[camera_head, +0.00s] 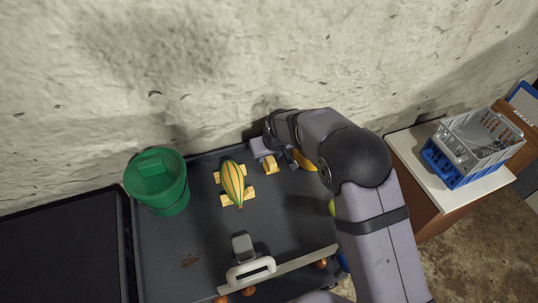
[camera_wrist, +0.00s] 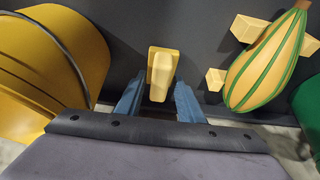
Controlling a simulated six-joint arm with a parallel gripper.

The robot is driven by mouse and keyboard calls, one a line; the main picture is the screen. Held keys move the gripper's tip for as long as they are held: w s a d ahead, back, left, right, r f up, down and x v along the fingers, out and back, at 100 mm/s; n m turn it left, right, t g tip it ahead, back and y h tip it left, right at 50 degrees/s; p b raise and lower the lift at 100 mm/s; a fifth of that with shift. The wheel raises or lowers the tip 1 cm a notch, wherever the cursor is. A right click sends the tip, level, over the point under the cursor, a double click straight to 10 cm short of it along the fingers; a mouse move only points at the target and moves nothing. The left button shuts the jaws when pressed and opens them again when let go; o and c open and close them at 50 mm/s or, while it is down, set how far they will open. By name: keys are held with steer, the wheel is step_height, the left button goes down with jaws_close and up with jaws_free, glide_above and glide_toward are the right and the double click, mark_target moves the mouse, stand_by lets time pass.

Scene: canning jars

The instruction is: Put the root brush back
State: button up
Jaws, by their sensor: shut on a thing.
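A pale yellow wooden block, which I take for the root brush (camera_wrist: 161,70), sits between the fingertips of my gripper (camera_wrist: 158,92) in the wrist view. It also shows as a small tan block in the head view (camera_head: 270,164), near the back edge of the dark worktop. My gripper is shut on it, with one blue-grey finger on each side. Any bristles are hidden, and I cannot tell whether the block touches the surface.
A yellow-and-green striped squash (camera_head: 232,182) lies on wooden rests, left of my gripper. A green bucket (camera_head: 168,196) stands further left. A yellow rounded thing (camera_wrist: 45,60) is close by, mostly behind my arm in the head view. A grey-and-blue crate (camera_head: 470,150) stands on the right.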

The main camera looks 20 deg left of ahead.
steer(key=shift+f, duration=0.2)
steer(key=o, duration=1.1)
steer(key=shift+r, duration=0.1)
steer(key=shift+r, duration=0.2)
steer(key=b+v, duration=0.2)
steer(key=v, duration=1)
steer(key=shift+f, duration=0.1)
